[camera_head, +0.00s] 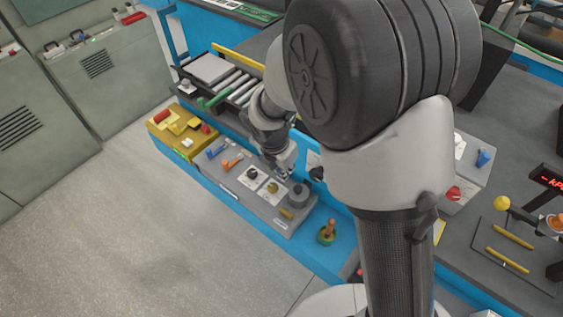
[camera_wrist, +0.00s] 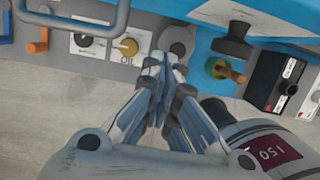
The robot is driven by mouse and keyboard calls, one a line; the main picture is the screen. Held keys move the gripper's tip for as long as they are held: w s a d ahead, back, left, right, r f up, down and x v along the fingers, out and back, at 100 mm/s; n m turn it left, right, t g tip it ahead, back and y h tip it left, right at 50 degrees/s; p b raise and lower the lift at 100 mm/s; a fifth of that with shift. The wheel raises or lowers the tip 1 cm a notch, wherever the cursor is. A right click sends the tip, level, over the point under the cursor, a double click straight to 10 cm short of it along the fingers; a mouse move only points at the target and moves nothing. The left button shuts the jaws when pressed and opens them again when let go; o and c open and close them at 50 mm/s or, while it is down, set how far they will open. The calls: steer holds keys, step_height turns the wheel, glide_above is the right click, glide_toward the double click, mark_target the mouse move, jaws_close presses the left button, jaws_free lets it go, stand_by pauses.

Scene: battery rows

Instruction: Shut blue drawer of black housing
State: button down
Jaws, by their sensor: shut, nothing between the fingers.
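A blue panel (camera_wrist: 290,46) with a black T-shaped handle (camera_wrist: 235,42) shows at the upper right of the wrist view; it looks like the blue drawer. In the head view a blue piece (camera_head: 313,158) with a black knob (camera_head: 317,173) shows just left of my arm. I cannot make out the black housing for certain or how far the drawer stands out; my arm hides much there. My gripper (camera_wrist: 165,65) is shut and empty, its fingertips left of the handle and apart from it. In the head view my gripper (camera_head: 282,172) is above the grey control panel.
The grey panel (camera_head: 235,185) carries several knobs and levers. A green base with an orange knob (camera_head: 326,232) stands right of it; black switch boxes (camera_wrist: 268,78) are beyond. A yellow box (camera_head: 175,130) and a roller rack (camera_head: 225,85) are left. The floor (camera_head: 150,230) in front is clear.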

steer(key=w+d, duration=0.1)
steer(key=w+d+f, duration=0.1)
steer(key=w, duration=0.1)
steer(key=shift+w+d+b, duration=0.2)
steer(key=shift+d+b, duration=0.1)
steer(key=shift+b, duration=0.1)
steer(key=shift+r, duration=0.1)
